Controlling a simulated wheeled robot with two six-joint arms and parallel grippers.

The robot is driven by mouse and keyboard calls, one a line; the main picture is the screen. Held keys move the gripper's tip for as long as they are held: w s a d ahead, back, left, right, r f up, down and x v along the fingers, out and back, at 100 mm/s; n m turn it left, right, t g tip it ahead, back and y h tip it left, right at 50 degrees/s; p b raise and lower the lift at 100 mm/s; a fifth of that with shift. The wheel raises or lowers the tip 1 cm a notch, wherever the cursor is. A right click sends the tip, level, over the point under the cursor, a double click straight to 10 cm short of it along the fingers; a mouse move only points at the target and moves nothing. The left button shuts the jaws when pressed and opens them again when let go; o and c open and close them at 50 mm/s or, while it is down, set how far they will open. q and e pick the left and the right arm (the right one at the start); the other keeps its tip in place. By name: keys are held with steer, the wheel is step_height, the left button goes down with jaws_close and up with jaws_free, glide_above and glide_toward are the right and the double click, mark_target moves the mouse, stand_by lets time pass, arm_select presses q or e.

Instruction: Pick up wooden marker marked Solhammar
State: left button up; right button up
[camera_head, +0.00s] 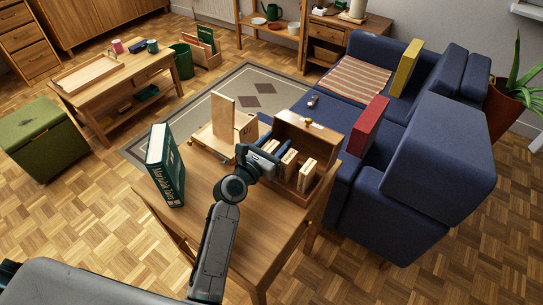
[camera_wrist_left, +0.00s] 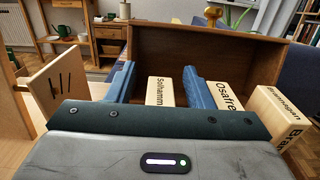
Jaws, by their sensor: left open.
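The wooden marker lettered "Solhamm…" (camera_wrist_left: 160,92) stands in a brown wooden box (camera_head: 306,132), its pale label face towards the left wrist camera. My left gripper (camera_wrist_left: 158,72) is open, with one blue finger on each side of this marker. I cannot tell if either finger touches it. The lower part of the marker is hidden behind the gripper body. In the head view my left gripper (camera_head: 271,155) reaches over the near left side of the box. A marker lettered "Osafre…" (camera_wrist_left: 231,97) stands just right of the right finger. My right gripper is not in view.
A marker lettered "Brannhagen" (camera_wrist_left: 281,118) stands farther right. A green book (camera_head: 166,170) stands on the table (camera_head: 215,195). A blue sofa (camera_head: 400,215) is close on the right.

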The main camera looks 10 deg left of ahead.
arm_select(q)
jaws_close()
steer(key=shift+s, duration=0.1)
steer(key=shift+r, duration=0.15)
